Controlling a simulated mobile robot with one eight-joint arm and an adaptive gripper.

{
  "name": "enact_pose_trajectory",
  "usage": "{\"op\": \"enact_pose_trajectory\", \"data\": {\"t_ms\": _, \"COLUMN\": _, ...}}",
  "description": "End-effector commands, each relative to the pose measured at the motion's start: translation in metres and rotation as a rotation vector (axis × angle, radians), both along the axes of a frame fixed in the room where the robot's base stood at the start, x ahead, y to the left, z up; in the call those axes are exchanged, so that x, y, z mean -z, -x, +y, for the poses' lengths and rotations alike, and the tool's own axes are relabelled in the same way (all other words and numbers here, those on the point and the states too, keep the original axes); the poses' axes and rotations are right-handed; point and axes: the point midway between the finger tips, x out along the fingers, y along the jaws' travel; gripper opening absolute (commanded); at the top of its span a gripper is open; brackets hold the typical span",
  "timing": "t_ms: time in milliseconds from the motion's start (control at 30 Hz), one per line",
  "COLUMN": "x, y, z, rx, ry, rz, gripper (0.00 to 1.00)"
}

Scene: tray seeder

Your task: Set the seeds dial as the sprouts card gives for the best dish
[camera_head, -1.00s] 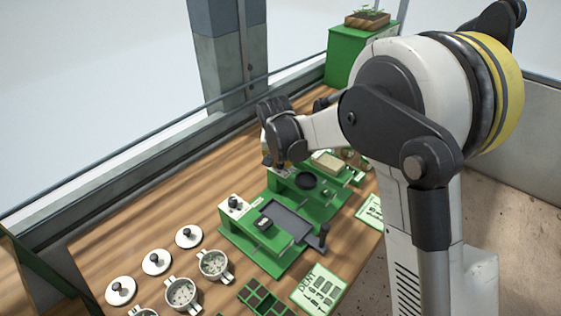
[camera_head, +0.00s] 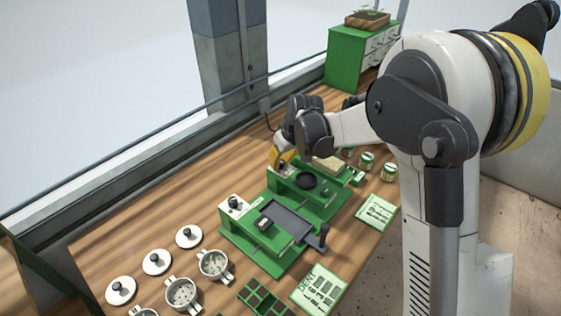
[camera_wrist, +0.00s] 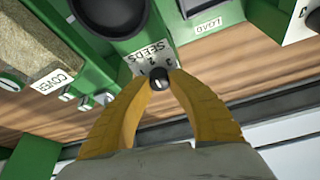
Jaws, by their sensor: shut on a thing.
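My gripper (camera_wrist: 158,78) is shut on the small dark knob of the seeds dial (camera_wrist: 157,84), its yellow fingers on either side of it. The white SEEDS plate (camera_wrist: 147,60) shows just beyond the fingertips with small marks around the knob, partly hidden. I cannot tell which mark the dial points at. In the head view my gripper (camera_head: 282,163) is at the back of the green seeder (camera_head: 318,205), and hides the dial. Two printed cards lie on the table, a near one (camera_head: 319,288) and a farther one (camera_head: 377,212); their small text is not readable here.
White perforated pots (camera_head: 214,265) and lids with dark knobs (camera_head: 156,262) stand at the left front. A green divided box (camera_head: 265,299) is at the front edge. Several small tins (camera_head: 366,161) stand beyond the seeder.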

Motion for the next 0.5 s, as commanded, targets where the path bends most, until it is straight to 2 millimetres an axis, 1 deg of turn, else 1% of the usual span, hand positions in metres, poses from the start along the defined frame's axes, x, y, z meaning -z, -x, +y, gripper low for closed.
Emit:
{"op": "enact_pose_trajectory", "data": {"t_ms": 200, "x": 0.0006, "y": 0.0004, "z": 0.0000, "rx": -0.036, "ry": 0.000, "rz": 0.001, "gripper": 0.00}}
{"op": "enact_pose_trajectory", "data": {"t_ms": 500, "x": 0.0007, "y": 0.0005, "z": 0.0001, "rx": -0.041, "ry": 0.000, "rz": 0.001, "gripper": 0.00}}
